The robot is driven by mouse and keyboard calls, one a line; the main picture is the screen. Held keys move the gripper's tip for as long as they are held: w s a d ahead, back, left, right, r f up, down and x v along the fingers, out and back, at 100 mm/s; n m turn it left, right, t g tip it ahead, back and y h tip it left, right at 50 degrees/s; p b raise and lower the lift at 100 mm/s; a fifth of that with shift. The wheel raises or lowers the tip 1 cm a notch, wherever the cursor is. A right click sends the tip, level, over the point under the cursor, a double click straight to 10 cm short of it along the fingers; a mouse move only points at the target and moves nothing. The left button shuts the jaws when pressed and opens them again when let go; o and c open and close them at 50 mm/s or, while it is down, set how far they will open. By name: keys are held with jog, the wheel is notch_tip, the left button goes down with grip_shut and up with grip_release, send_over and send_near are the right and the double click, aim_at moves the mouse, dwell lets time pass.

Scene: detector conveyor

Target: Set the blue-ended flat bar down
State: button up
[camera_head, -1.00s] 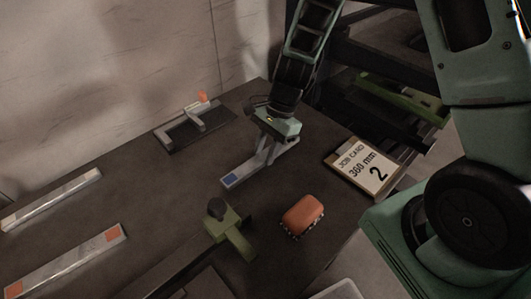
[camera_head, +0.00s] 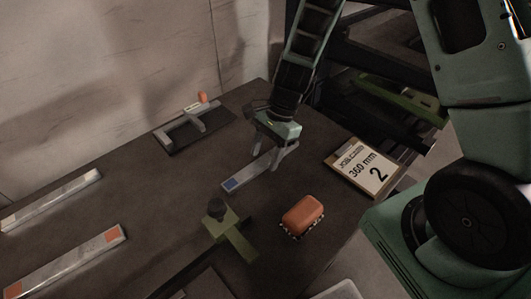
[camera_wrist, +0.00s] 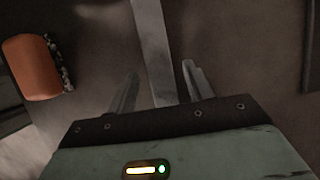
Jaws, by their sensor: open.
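The blue-ended flat bar (camera_head: 245,178) lies on the dark table in the head view, its blue end toward the lower left. In the wrist view the bar (camera_wrist: 150,45) runs between the two fingers and away from them. My gripper (camera_head: 280,160) is open just over the bar's far part, one finger on each side of it. In the wrist view a gap shows between the bar and each finger of my gripper (camera_wrist: 158,85). The bar's far end is hidden by my gripper.
An orange brush-like block (camera_head: 303,215) lies right of a green clamp-like fixture (camera_head: 230,232). A job card (camera_head: 365,167) reading "360 mm 2" lies at right. Two other bars, one orange-ended (camera_head: 70,262), one pale (camera_head: 50,200), lie left. A grey gauge (camera_head: 195,126) stands behind.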

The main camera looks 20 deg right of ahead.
jog(key=v, duration=1.1)
jog(key=s+a+r+n+h, duration=0.2)
jog(key=s+a+r+n, duration=0.2)
jog(key=s+n, duration=0.6)
jog(key=s+a+r+n+t+h, duration=0.1)
jog(key=s+a+r+n, duration=0.2)
jog(key=s+n, duration=0.7)
jog(key=a+n+p, duration=0.1)
jog(key=a+n, duration=0.1)
jog(key=shift+a+r+h, duration=0.4)
